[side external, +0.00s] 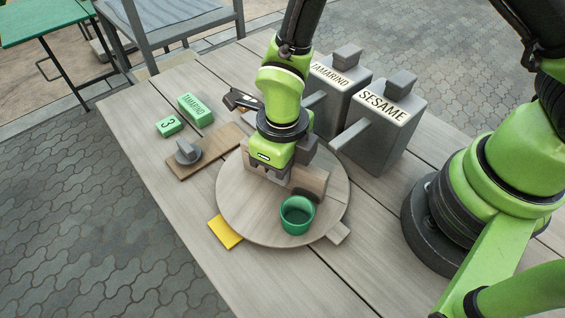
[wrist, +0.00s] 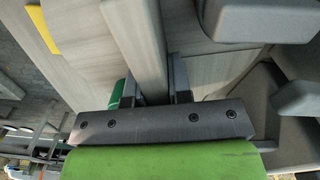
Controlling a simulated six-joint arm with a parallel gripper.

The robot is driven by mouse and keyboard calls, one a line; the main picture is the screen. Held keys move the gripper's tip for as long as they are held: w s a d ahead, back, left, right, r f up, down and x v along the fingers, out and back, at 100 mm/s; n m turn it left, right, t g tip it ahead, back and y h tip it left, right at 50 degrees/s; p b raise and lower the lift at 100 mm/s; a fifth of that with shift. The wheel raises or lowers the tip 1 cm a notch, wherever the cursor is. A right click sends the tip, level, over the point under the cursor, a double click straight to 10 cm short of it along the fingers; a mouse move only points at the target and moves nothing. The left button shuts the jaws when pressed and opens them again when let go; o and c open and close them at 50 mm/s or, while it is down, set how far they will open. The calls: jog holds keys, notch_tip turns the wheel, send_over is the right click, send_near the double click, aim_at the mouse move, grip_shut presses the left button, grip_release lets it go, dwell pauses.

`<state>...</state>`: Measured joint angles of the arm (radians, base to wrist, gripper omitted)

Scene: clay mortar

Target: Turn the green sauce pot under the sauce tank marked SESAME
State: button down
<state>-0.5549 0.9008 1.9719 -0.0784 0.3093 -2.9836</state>
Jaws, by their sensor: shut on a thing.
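The green sauce pot (side external: 297,215) stands upright near the front right edge of a round wooden turntable (side external: 240,205). The SESAME tank (side external: 378,125) is a grey box behind and to the right. Its spout (side external: 350,135) points toward the turntable, and the pot is in front of it, not under its tip. My gripper (side external: 283,178) is low over the turntable, shut on a raised wooden bar (side external: 311,181) across its top. The wrist view shows the bar (wrist: 140,35) between the fingers (wrist: 154,85). A green patch (wrist: 117,93) there is mostly hidden.
The TAMARIND tank (side external: 335,85) stands left of SESAME, partly behind my arm. A board with a grey knob (side external: 187,152), green TAMARIND (side external: 195,109) and 3 (side external: 169,126) blocks lie left. A yellow piece (side external: 225,231) and a wooden tab (side external: 338,233) sit by the turntable edge.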

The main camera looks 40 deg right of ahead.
dwell(0.4)
jog(key=c, duration=1)
grip_release()
jog(key=shift+c, duration=0.2)
